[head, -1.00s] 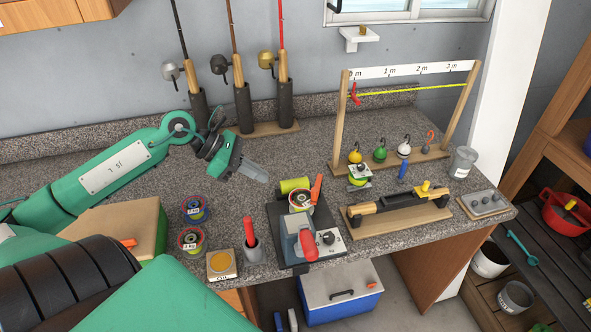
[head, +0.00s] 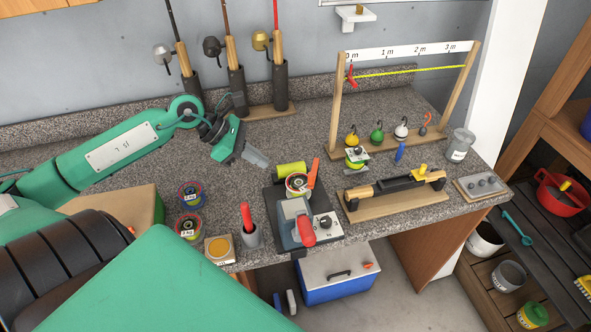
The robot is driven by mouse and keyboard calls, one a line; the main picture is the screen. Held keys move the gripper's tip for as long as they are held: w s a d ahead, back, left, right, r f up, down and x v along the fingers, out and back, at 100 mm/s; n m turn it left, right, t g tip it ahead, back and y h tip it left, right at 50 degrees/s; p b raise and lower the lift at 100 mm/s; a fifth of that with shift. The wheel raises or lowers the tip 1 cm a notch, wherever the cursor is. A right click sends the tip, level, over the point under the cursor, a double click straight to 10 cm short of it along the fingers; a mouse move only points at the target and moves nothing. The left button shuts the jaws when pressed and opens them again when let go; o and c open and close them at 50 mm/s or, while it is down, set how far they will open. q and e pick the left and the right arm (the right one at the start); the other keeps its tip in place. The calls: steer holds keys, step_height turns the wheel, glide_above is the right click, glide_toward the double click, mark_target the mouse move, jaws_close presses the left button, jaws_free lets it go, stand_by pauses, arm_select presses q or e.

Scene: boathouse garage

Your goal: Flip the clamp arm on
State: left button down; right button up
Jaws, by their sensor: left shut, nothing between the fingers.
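A bench fixture with a dark base plate (head: 277,202) stands at the front middle of the counter. It carries a grey clamp-like arm (head: 290,209) with a red grip (head: 306,231) at its front, tilted down towards the plate. A black knob sits on a light panel (head: 326,224) beside it. An orange-red lever (head: 313,173) stands up behind, by a spool (head: 297,183). I cannot tell for sure which part is the clamp arm. My left gripper (head: 256,158) is shut and empty, above the counter, behind and left of the fixture, apart from it. My right gripper is out of view.
A wooden stand holds a black bar with a yellow knob (head: 420,172) to the right. A cup with a red handle (head: 249,234), spools (head: 189,225) and a yellow tin (head: 218,247) stand left of the fixture. Rods (head: 236,88) stand behind. The counter's back middle is clear.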

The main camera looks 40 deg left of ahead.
arm_select(q)
steer(key=p+x, duration=0.1)
steer(key=x, duration=0.1)
steer(key=r+p+x, duration=0.1)
steer(key=x, duration=0.2)
steer(key=w+d+p+x, duration=0.1)
steer(key=x, duration=0.2)
steer(key=shift+d+r+p, duration=0.1)
steer(key=shift+p, duration=0.2)
steer(key=shift+w+d+p, duration=0.35)
steer(key=shift+w+d, duration=0.1)
steer(key=shift+d, duration=0.2)
steer(key=shift+d+f, duration=0.2)
